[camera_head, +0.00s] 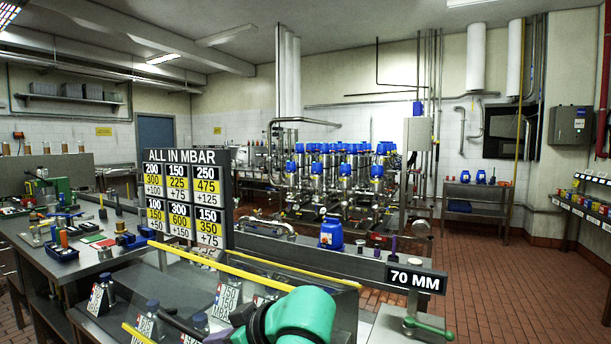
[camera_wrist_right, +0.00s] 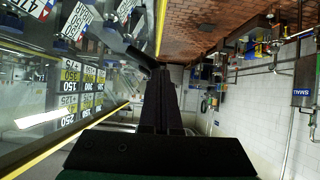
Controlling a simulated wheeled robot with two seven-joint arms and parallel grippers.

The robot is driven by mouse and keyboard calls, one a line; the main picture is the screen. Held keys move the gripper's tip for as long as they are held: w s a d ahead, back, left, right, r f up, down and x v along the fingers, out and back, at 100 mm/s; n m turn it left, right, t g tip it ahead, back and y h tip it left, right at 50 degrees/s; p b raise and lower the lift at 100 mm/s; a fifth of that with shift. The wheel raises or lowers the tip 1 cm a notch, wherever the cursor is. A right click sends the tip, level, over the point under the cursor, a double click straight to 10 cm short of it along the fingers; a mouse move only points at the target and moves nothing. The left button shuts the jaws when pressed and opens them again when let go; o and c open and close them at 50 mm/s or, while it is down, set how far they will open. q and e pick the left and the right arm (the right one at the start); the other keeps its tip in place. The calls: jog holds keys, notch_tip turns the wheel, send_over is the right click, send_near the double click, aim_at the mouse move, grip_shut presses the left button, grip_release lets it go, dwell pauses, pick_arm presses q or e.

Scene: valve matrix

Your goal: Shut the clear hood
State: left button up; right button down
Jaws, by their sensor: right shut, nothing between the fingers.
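The clear hood (camera_head: 338,312) is a see-through cover with yellow edge strips, low in the middle of the head view. Tags and valves show through it; I cannot tell how far open it stands. In the right wrist view its clear panel (camera_wrist_right: 35,115) fills the left side, with yellow strips along its edges. My right gripper (camera_wrist_right: 160,72) is shut and empty. In the head view, my green right arm overlaps the hood's near part. My left gripper is not in view.
A black pressure board (camera_head: 188,198) stands behind the hood. A "70 MM" sign (camera_head: 416,279) and a green-handled clamp (camera_head: 425,326) are to the right. A cluttered bench (camera_head: 70,262) is at left; the floor at right is clear.

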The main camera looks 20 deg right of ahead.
pick_arm(q)
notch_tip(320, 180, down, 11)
jog(key=b, duration=0.9)
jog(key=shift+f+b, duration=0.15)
jog(key=shift+b, duration=0.25)
pick_arm(e)
notch_tip(320, 180, down, 18)
jog(key=w+d+n+t+h, duration=0.1)
jog(key=n+t+h, duration=0.1)
jog(key=shift+r+n+t, duration=0.15)
jog(key=shift+n+t, duration=0.25)
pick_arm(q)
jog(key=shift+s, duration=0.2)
pick_arm(e)
jog(key=shift+w, duration=0.1)
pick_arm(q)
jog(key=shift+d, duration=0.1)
pick_arm(e)
jog(key=shift+f, duration=0.35)
